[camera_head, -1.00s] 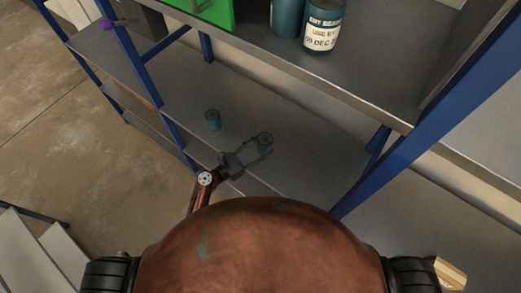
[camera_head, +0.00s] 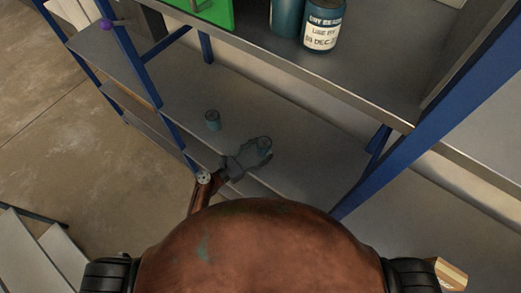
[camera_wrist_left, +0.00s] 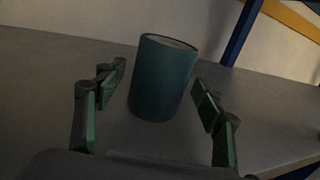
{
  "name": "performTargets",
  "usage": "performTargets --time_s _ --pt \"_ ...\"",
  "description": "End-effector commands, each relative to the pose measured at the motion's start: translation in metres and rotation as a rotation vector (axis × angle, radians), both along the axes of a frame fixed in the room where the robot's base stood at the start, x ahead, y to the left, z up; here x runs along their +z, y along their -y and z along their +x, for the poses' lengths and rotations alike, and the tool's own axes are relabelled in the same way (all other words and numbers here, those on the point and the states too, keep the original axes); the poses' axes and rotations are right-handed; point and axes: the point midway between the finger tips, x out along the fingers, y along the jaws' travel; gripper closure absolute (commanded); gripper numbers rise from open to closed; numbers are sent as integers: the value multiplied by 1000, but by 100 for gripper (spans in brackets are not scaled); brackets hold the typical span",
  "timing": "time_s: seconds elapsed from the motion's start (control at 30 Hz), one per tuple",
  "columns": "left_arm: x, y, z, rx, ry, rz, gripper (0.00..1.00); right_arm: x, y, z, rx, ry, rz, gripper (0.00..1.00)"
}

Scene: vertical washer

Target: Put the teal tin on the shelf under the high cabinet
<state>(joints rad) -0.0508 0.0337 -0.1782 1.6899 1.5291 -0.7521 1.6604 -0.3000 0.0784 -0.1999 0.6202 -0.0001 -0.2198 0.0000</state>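In the left wrist view the tin (camera_wrist_left: 162,80) looks plain and leans a little in the tilted picture. My left gripper (camera_wrist_left: 160,98) is open there, with one finger on each side of the tin and a visible gap on both sides. Two larger teal tins, one with a white label (camera_head: 322,26), stand on the upper shelf. My right gripper is not in view.
The upper shelf (camera_head: 375,90) overhangs the back of the lower one. A green panel (camera_head: 205,12) is at the top. Blue posts (camera_head: 400,145) frame the rack at both sides. The lower shelf is clear to the right of the gripper.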

Motion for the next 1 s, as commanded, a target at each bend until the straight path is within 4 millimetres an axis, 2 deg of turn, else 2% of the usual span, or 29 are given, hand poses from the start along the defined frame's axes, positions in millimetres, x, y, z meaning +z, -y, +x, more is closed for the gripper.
performTargets --time_s 0.37,0.8,1.0 --pt "0 -5 -4 1 -1 2 36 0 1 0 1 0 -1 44" --pt "-1 -72 -55 1 0 2 36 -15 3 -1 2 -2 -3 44" --pt "0 -91 -69 1 1 1 36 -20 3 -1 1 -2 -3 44"
